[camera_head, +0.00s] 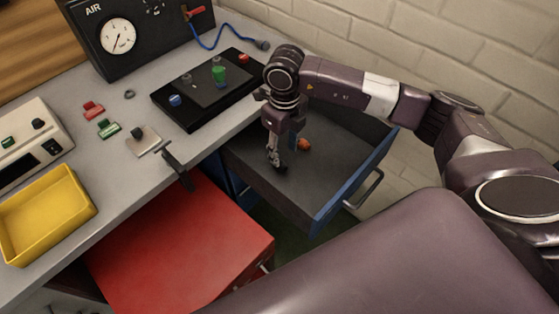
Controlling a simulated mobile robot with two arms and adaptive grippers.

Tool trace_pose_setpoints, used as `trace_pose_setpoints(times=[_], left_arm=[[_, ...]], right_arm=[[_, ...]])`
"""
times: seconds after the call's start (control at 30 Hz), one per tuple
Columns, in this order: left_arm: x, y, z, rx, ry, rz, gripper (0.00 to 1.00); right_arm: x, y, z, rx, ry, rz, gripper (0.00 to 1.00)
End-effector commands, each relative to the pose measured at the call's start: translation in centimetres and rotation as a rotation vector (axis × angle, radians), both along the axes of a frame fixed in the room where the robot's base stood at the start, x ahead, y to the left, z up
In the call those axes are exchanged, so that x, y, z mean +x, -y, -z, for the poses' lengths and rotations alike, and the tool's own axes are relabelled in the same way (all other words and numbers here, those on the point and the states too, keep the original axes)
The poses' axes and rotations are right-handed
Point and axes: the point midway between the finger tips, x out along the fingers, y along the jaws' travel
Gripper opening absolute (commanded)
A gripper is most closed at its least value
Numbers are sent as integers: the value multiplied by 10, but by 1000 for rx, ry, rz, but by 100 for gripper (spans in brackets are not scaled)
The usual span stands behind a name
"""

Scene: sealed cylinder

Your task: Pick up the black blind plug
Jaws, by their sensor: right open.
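My right gripper (277,160) reaches down into the open drawer (325,180) and is open, its fingertips low over the dark drawer floor. I cannot make out a black blind plug; it may be hidden by the gripper or lost against the dark floor. A small orange piece (304,144) lies in the drawer just right of the gripper. My left gripper is not in view.
The bench carries a black plate (190,118) with coloured fittings, a yellow tray (45,215), a gauge box (135,35) and small red and green parts. A red surface (180,250) stands left of the drawer. A brick wall rises behind.

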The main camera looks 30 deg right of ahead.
Motion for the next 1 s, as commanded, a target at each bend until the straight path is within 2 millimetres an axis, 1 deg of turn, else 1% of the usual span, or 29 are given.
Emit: trace_pose_setpoints(times=[0.03, 0.17, 0.27, 0.4, 0.5, 0.7, 0.77, 1.0], left_arm=[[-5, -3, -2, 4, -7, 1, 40], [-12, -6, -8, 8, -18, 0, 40], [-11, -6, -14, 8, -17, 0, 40], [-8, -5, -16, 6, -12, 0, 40], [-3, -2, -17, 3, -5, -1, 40], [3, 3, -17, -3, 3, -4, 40], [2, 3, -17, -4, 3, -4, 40], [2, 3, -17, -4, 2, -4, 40]], right_arm=[[-1, 0, 6, 0, -3, 0, 42], [0, -2, 20, 2, -4, -1, 42], [2, -5, 35, 4, -4, -1, 42], [3, -5, 54, 2, -3, -1, 42], [4, -5, 60, 3, 1, -2, 42], [4, -5, 60, 4, 2, -3, 42], [4, -5, 60, 4, 2, -3, 36], [4, -5, 60, 4, 2, -2, 10]])
